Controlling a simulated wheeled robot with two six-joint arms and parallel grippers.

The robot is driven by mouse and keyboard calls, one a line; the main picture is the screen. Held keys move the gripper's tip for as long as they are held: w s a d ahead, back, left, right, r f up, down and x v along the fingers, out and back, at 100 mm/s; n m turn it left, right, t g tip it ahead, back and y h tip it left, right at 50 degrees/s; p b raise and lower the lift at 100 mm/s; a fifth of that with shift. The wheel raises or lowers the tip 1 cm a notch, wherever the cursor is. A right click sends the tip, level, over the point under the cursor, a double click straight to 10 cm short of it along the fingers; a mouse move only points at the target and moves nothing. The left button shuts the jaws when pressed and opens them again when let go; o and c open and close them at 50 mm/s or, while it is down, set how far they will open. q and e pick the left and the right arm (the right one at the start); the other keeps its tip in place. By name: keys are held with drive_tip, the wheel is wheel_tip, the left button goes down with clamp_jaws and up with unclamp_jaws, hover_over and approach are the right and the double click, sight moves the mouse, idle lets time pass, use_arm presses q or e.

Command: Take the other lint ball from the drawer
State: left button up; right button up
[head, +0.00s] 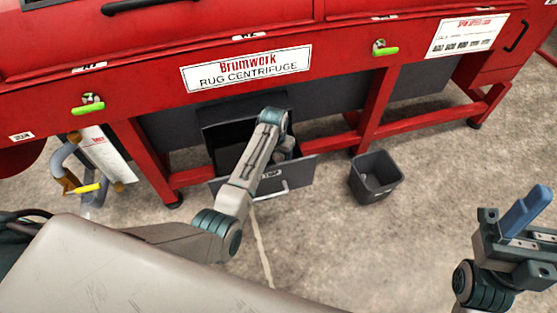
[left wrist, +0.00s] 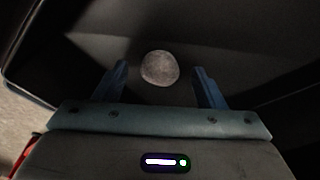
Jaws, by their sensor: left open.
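A grey, roundish lint ball (left wrist: 159,68) lies in the dark drawer, seen in the left wrist view. The drawer (head: 300,172) is pulled out under the red machine in the head view. My left gripper (left wrist: 160,85) reaches down into it, open, with the ball just ahead of and between its two blue fingertips, not gripped. In the head view the left arm covers part of the drawer, and the ball cannot be made out there. My right gripper (head: 526,212) is at the right edge, away from the drawer, with blue finger showing; its opening is unclear.
A small dark bin (head: 375,192) stands on the concrete floor right of the drawer. The red rug centrifuge (head: 330,60) with its legs fills the back. A yellow-and-grey item (head: 66,165) is at left. The floor between bin and right gripper is clear.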

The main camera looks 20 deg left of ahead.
use_arm(q)
drive_tip(key=shift+w+f, duration=0.1)
drive_tip(key=shift+f, duration=0.45)
drive_tip(key=c, duration=1)
drive_tip(key=shift+c, duration=0.2)
